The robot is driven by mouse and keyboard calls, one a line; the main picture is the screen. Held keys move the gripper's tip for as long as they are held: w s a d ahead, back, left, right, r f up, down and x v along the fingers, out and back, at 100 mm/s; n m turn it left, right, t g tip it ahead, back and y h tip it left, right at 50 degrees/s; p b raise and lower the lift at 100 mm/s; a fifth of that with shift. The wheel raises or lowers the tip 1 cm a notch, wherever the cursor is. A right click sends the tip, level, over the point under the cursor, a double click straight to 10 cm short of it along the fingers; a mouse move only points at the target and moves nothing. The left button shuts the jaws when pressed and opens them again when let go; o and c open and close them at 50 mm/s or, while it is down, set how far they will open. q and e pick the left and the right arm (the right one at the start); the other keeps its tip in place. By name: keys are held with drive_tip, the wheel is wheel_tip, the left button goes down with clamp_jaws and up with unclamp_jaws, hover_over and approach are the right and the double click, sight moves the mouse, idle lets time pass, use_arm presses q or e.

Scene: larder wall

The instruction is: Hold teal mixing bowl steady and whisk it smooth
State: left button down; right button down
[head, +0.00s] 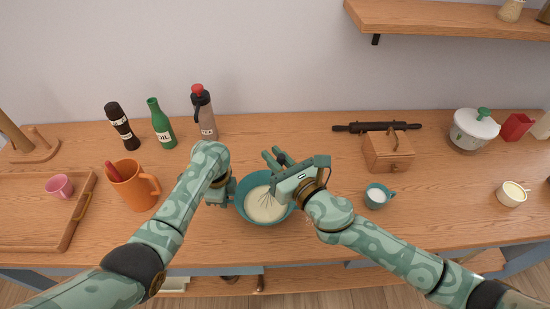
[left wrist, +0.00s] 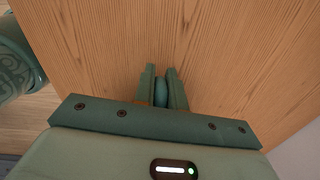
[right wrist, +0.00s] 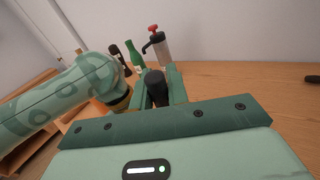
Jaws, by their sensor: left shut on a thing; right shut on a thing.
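The teal mixing bowl (head: 247,181) stands on the wooden counter and holds pale, cream-coloured batter (head: 258,210). My left gripper (head: 230,190) is shut on the bowl's left rim; the left wrist view shows a teal edge (left wrist: 161,93) between its fingers. My right gripper (head: 279,168) is above the bowl's right side, shut on the whisk's dark handle, which also shows in the right wrist view (right wrist: 156,84). The whisk's wires (head: 266,199) reach down into the batter. My right gripper hides part of the bowl's far right rim.
An orange jug (head: 133,188) stands left of my left arm. Several bottles, including a green one (head: 161,125), stand behind. A small teal cup (head: 377,196) and a wooden box (head: 388,153) are at the right. The counter behind the bowl is clear.

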drive_tip(key=shift+d+r, duration=0.1)
drive_tip(key=shift+s+d+r, duration=0.15)
drive_tip(key=shift+d+r, duration=0.05)
drive_tip(key=shift+r, duration=1.15)
drive_tip(key=shift+s+d+r, duration=0.15)
drive_tip(key=shift+d+r, duration=0.1)
drive_tip(key=shift+r, duration=1.05)
drive_tip(key=shift+s+d+r, duration=0.15)
drive_tip(key=shift+d+r, duration=0.05)
drive_tip(key=shift+r, duration=1.15)
wheel_tip(320, 180, up, 5)
use_arm(q)
drive_tip(key=c, duration=1.4)
unclamp_jaws()
drive_tip(key=shift+o, duration=0.2)
drive_tip(key=shift+r, duration=0.15)
